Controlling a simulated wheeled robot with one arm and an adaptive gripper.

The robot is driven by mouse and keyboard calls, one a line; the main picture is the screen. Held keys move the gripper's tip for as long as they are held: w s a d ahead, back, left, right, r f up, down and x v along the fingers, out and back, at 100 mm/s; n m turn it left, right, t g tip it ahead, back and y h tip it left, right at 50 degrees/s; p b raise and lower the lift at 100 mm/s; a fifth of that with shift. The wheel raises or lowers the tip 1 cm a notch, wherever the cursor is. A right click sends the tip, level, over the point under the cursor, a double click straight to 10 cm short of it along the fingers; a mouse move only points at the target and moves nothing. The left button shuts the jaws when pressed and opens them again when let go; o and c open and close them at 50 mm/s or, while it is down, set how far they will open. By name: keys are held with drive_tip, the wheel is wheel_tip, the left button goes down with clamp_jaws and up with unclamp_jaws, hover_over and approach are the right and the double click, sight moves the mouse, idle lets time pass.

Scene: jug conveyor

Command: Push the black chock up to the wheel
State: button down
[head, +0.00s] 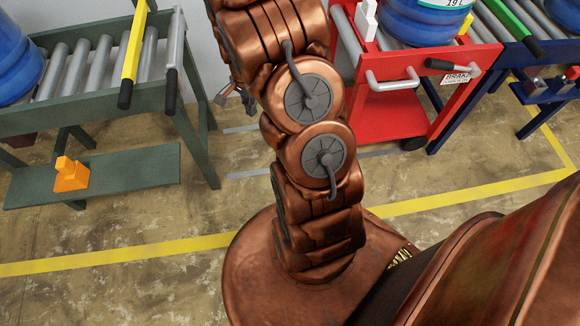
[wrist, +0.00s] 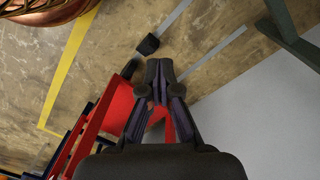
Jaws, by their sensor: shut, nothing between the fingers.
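The black chock (wrist: 148,44) is a small dark block on the floor in the wrist view, just beyond and left of my fingertips. In the head view I cannot see it; my arm covers part of that floor. The wheel (wrist: 130,69) is the dark shape at the edge of the red cart (wrist: 118,108), with a strip of floor between it and the chock. A black wheel of the red cart (head: 373,118) also shows in the head view (head: 412,143). My gripper (wrist: 160,64) is shut and empty, pointing at the floor beside the chock; height is unclear.
A green roller conveyor (head: 150,103) with a lower shelf stands at left, an orange object (head: 71,175) on the shelf. A blue conveyor (head: 470,90) stands right of the cart. Yellow and grey lines (head: 130,255) mark the floor. Blue jugs sit on top.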

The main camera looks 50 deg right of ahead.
drive_tip(key=d+f+m+b, duration=0.3)
drive_tip(key=f+b, duration=0.2)
drive_tip(key=f, duration=1)
drive_tip(key=d+f+m+b, duration=0.3)
drive_tip(key=f+b, duration=0.3)
drive_tip(key=f, duration=1)
drive_tip(key=d+f+m+b, duration=0.2)
drive_tip(key=d+f+b, duration=0.3)
drive_tip(key=f, duration=1)
drive_tip(key=shift+s+f+m+t, duration=0.2)
drive_tip(key=shift+f+m+t, duration=0.1)
drive_tip(key=shift+f+m, duration=0.1)
drive_tip(key=shift+s+d+f+b, duration=0.15)
drive_tip(key=shift+d+f+b, duration=0.1)
drive_tip(key=shift+b, duration=0.15)
drive_tip(key=shift+s+d+r+b, duration=0.2)
drive_tip(key=shift+s+d+b, duration=0.1)
drive_tip(key=shift+s+d, duration=0.9)
drive_tip(key=shift+w+d, duration=0.1)
drive_tip(key=shift+d, duration=0.05)
